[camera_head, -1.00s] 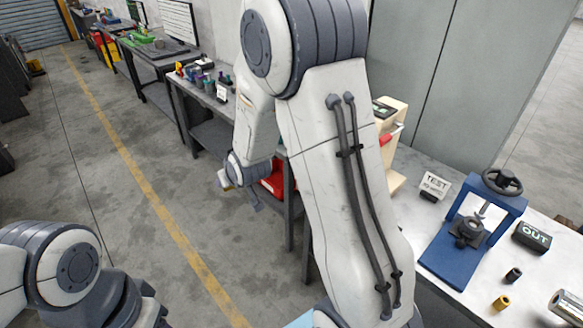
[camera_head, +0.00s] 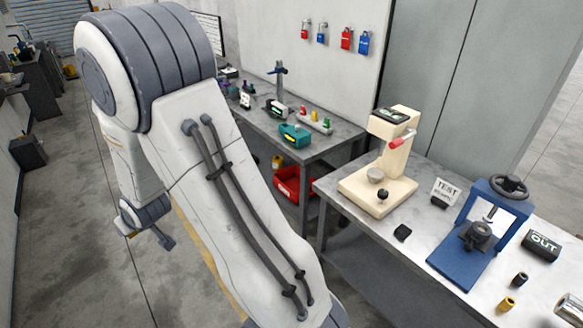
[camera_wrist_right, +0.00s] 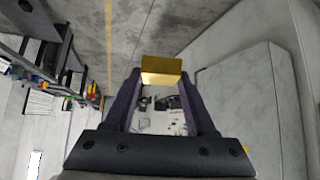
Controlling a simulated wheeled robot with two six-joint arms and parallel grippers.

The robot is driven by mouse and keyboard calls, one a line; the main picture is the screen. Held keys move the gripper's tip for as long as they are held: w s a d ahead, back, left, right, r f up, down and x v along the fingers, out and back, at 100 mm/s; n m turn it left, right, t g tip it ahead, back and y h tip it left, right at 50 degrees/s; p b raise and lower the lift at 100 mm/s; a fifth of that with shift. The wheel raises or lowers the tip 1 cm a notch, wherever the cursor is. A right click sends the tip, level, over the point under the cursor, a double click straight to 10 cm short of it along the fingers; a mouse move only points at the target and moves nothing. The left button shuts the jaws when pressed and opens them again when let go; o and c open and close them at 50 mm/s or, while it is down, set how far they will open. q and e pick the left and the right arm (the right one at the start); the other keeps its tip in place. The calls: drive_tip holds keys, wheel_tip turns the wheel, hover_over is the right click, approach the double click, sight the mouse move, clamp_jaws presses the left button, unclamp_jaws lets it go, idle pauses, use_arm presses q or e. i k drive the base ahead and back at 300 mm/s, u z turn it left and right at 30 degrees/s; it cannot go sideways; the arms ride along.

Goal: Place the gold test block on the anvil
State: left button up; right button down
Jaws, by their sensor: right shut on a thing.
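The gold test block (camera_wrist_right: 162,66) is in the right wrist view, between the fingertips of my right gripper (camera_wrist_right: 161,76), which is shut on it and holds it up over the floor. In the head view the hand end of my right arm hangs at the left, away from the bench, and the block is too small there to make out well. A cream bench tester (camera_head: 393,150) with a red handle stands on the bench at the right. A round grey disc on its base looks like the anvil (camera_head: 376,175); nothing lies on it. My left gripper is not in view.
A blue press (camera_head: 480,235) with a handwheel, a TEST sign (camera_head: 446,190) and an OUT block (camera_head: 541,245) stand right of the tester. A small black piece (camera_head: 403,232) lies in front of it. Another bench (camera_head: 335,138) with tools stands behind, a red bin (camera_head: 288,185) below.

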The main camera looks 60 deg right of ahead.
sight(377, 172)
drive_tip(key=k, duration=0.6)
drive_tip(key=z, duration=1.4)
drive_tip(key=i, duration=1.5)
drive_tip(key=z, duration=0.05)
